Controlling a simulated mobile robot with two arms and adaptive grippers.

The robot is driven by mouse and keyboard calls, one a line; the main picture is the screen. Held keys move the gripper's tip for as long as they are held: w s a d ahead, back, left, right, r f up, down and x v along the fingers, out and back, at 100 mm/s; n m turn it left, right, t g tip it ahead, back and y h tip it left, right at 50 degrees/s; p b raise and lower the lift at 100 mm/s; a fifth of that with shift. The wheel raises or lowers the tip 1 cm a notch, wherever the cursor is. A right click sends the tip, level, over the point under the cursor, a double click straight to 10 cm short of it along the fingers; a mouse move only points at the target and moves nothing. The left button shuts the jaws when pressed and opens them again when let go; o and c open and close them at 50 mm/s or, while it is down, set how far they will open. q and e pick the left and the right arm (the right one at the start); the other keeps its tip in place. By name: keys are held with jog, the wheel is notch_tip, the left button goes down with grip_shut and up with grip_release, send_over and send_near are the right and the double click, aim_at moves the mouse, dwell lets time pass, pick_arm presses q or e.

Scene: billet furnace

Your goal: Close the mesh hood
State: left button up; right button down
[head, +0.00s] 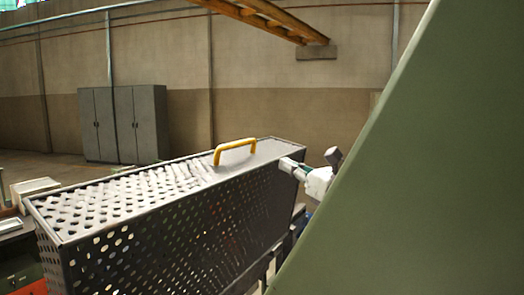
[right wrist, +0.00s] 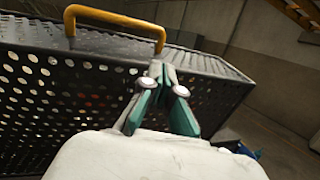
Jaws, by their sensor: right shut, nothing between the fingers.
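The mesh hood (head: 170,225) is a dark grey perforated metal box with a yellow handle (head: 234,147) on its top. It runs from the left foreground to the middle of the head view. My right gripper (head: 287,165) is at the hood's far right end, by its upper edge. In the right wrist view, my right gripper (right wrist: 160,68) has its fingertips together and empty. They are just in front of the hood's perforated wall (right wrist: 70,95), below and right of the yellow handle (right wrist: 115,22). I cannot tell whether they touch the wall. My left gripper is out of view.
A large slanted green surface (head: 430,170) fills the right of the head view and hides part of my right arm. Grey cabinets (head: 123,124) stand by the back wall. An orange beam (head: 270,18) hangs overhead. Open floor shows behind the hood.

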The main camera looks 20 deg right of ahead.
aim_at(248, 153)
jog(key=p+x, duration=0.2)
jog(key=x, duration=0.7)
jog(key=shift+r+p, duration=0.15)
jog(key=shift+p, duration=0.2)
jog(key=shift+w, duration=0.2)
jog(key=w+a, duration=0.2)
jog(key=shift+w+a+r, duration=0.1)
jog(key=shift+w, duration=0.15)
jog(key=shift+w+a, duration=0.4)
jog(key=shift+w, duration=0.1)
jog(key=shift+f, duration=0.2)
jog(key=shift+s+d, duration=0.1)
jog(key=shift+s, duration=0.05)
